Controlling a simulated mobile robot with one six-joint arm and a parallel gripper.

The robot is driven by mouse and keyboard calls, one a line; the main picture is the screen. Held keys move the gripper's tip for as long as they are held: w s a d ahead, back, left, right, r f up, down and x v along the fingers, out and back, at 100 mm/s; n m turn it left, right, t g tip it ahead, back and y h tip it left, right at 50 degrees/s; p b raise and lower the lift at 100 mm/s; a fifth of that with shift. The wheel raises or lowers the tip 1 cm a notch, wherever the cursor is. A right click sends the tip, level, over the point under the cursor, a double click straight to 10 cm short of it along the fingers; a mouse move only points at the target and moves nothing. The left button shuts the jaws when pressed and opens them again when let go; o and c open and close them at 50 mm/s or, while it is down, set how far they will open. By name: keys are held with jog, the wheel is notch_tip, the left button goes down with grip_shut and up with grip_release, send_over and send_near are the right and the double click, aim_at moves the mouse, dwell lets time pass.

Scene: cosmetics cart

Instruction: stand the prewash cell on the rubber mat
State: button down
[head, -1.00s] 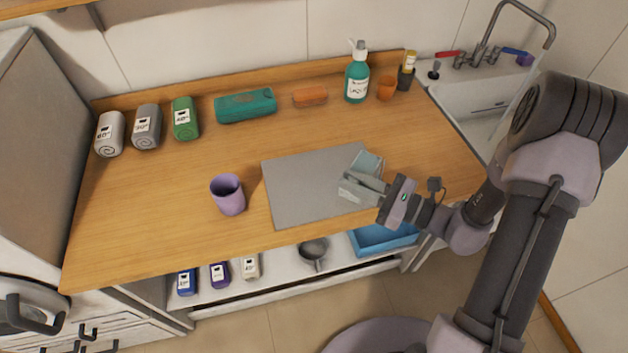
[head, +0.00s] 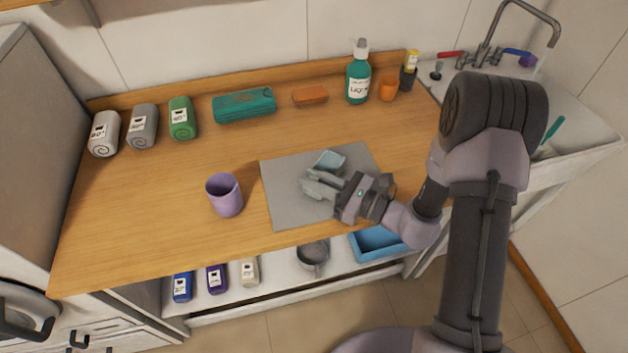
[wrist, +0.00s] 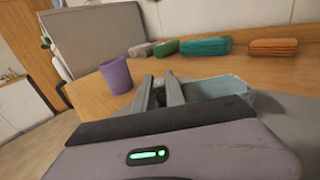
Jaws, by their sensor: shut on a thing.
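The prewash cell is most likely the pale blue open-topped container (head: 330,160) over the grey rubber mat (head: 285,205) in the head view. It also shows behind my wrist in the wrist view (wrist: 236,100). My gripper (head: 318,184) is shut on it, apparently by its near wall. The fingers and wrist hide its lower part, so I cannot tell whether its base touches the mat. In the wrist view my fingers (wrist: 163,92) point away over the counter, left of most of the container.
A purple cup (head: 224,195) stands left of the mat. The counter's middle left is clear.

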jog(key=shift+f, duration=0.1)
jog(key=c, duration=1.4)
grip_release()
